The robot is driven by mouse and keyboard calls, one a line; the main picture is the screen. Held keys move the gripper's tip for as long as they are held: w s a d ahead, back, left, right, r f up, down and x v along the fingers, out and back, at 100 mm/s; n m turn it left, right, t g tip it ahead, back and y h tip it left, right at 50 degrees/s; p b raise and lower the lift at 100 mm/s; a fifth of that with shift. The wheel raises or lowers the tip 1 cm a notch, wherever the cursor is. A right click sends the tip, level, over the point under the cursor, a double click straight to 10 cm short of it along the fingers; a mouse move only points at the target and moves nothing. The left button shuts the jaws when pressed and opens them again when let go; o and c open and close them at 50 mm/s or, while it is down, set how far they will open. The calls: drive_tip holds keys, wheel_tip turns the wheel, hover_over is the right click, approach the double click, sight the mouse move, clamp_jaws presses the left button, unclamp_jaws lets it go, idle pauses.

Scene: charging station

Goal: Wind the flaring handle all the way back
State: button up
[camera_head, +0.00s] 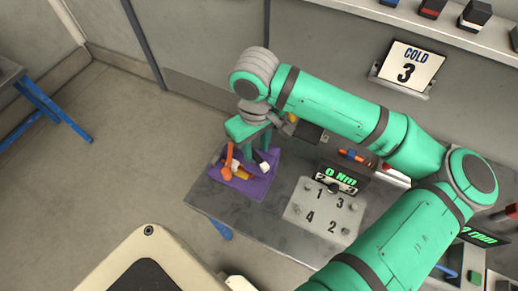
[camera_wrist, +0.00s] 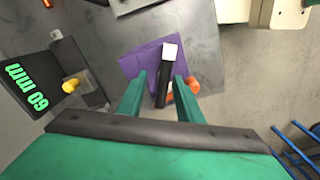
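My gripper (camera_head: 257,151) is above the purple mat (camera_head: 256,188) at the left end of the bench. In the wrist view its two green fingers (camera_wrist: 160,79) are apart, with gaps to a black, white-ended tool (camera_wrist: 163,85) seen between them; contact cannot be told. An orange part (camera_head: 228,155) lies on the mat beside it. It also shows right of the fingers in the wrist view (camera_wrist: 193,85). A yellow knob (camera_wrist: 72,86) sticks out at the left of the wrist view, beside a "60 mm" display (camera_wrist: 27,85). I cannot tell for sure which part is the flaring handle.
A plate numbered 1 to 4 (camera_head: 324,209) and a "0 Nm" display (camera_head: 342,178) stand right of the mat. A "COLD 3" sign (camera_head: 410,66) is on the back wall. My arm hides part of the bench. Open floor (camera_head: 130,155) lies left.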

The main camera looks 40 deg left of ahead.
drive_tip(key=shift+d, duration=0.2)
clamp_jaws()
drive_tip(key=shift+s+a, duration=0.35)
drive_tip(key=shift+a, duration=0.1)
drive_tip(key=shift+w+d, duration=0.15)
drive_tip(key=shift+d, duration=0.4)
drive_tip(key=shift+a, duration=0.25)
drive_tip(key=shift+a+n, duration=0.15)
drive_tip(key=shift+n, duration=0.55)
drive_tip(key=n, duration=0.4)
drive_tip(key=shift+w+r, duration=0.1)
drive_tip(key=shift+w, duration=0.1)
drive_tip(key=n, duration=0.2)
drive_tip(key=shift+n, duration=0.4)
drive_tip(key=n, duration=0.4)
drive_tip(key=shift+n, duration=0.3)
drive_tip(key=n, duration=0.4)
drive_tip(key=shift+s+n, duration=0.2)
drive_tip(key=shift+n, duration=0.7)
